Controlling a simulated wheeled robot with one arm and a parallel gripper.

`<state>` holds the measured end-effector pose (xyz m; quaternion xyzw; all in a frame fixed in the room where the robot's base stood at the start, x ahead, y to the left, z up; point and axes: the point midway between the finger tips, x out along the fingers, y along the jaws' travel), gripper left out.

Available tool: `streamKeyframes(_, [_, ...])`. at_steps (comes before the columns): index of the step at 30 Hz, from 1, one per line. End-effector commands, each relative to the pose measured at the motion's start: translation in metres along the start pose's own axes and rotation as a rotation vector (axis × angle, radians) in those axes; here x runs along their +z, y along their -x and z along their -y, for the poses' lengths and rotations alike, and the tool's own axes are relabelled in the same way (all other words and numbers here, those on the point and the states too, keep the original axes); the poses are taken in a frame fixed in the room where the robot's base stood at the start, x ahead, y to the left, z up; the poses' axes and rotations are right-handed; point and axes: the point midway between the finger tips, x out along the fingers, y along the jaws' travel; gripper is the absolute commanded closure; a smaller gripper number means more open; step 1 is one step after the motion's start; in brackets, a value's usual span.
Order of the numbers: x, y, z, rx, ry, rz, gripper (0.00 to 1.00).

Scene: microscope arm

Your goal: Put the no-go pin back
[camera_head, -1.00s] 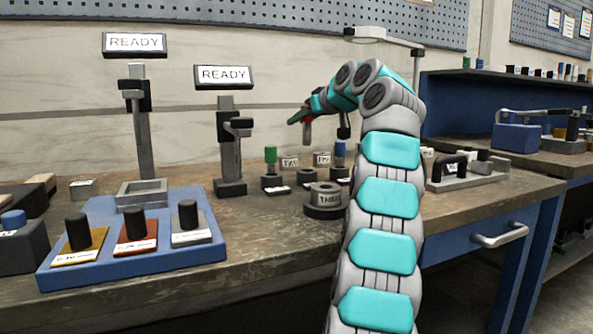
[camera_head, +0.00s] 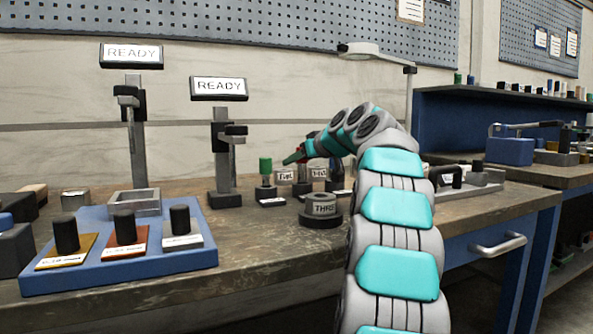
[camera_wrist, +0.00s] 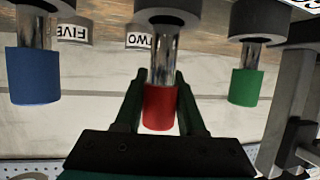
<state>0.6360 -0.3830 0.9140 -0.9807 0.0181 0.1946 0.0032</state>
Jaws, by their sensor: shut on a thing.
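The no-go pin, which I take to be the red-handled pin (camera_wrist: 159,106), is between the fingers of my gripper (camera_wrist: 158,100) in the wrist view. My gripper is shut on its red handle. Its bare metal shank meets a dark round holder (camera_wrist: 167,14); I cannot tell how far it is inside. More shank shows than on the pins beside it. In the head view my gripper (camera_head: 296,157) is low over the row of holders. The green pin (camera_wrist: 245,87) stands in its holder on one side, also in the head view (camera_head: 265,165). The blue pin (camera_wrist: 34,75) is on the other side.
Labelled metal weights (camera_head: 286,175) stand close behind the holders. A larger weight (camera_head: 321,204) on a dark base is in front. A grey stand (camera_head: 222,160) rises to the left. A blue tray (camera_head: 120,266) with several black-knobbed blocks lies at the front left.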

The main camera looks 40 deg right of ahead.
Motion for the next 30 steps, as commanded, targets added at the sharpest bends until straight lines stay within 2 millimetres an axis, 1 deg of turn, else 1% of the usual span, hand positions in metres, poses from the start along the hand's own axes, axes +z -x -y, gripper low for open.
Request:
streamKeyframes(3, [0.013, -0.005, 0.000, 0.000, -0.003, 0.001, 1.00])
streamKeyframes(6, [0.018, -0.007, 0.000, -0.001, -0.002, 0.002, 1.00])
streamKeyframes(15, [0.018, -0.008, 0.000, 0.000, 0.000, 0.000, 1.00])
streamKeyframes(18, [0.021, -0.009, 0.000, 0.000, 0.000, 0.000, 1.00])
streamKeyframes(19, [0.021, -0.009, 0.000, 0.001, 0.000, 0.000, 0.60])
streamKeyframes(24, [0.020, -0.009, 0.000, 0.001, -0.001, 0.001, 0.41])
streamKeyframes(27, [0.020, -0.009, 0.000, 0.001, -0.001, 0.001, 0.31])
streamKeyframes(30, [0.020, -0.009, 0.000, 0.001, -0.001, 0.001, 0.31])
